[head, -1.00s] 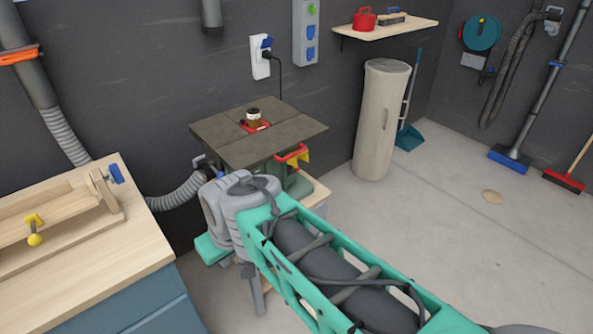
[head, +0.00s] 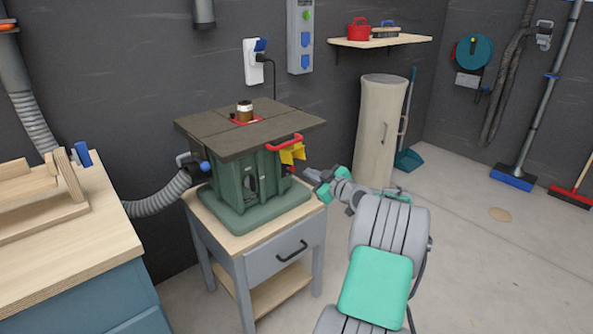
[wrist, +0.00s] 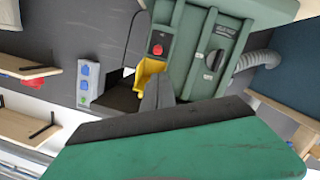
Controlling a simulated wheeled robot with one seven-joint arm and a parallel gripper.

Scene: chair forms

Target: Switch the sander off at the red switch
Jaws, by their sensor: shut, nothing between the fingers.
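The sander (head: 250,185) has a green body and a dark, flat top with a spindle in it. It stands on a small wooden-topped cabinet. The round red switch (wrist: 157,49) sits on the sander's green side in the wrist view. In the head view it shows as a small red spot (head: 291,169) below a yellow flap (head: 292,154). My gripper (head: 309,173) is shut and empty, just right of the switch and pointing at that side. In the wrist view my gripper's tip (wrist: 158,82) overlaps the yellow flap (wrist: 148,76). I cannot tell whether it touches anything.
A red handle (head: 284,142) juts from the sander top's edge. A grey hose (head: 160,195) joins the left side. A workbench (head: 75,235) stands at the left, a beige cylinder (head: 380,130) behind. The floor at right is mostly clear.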

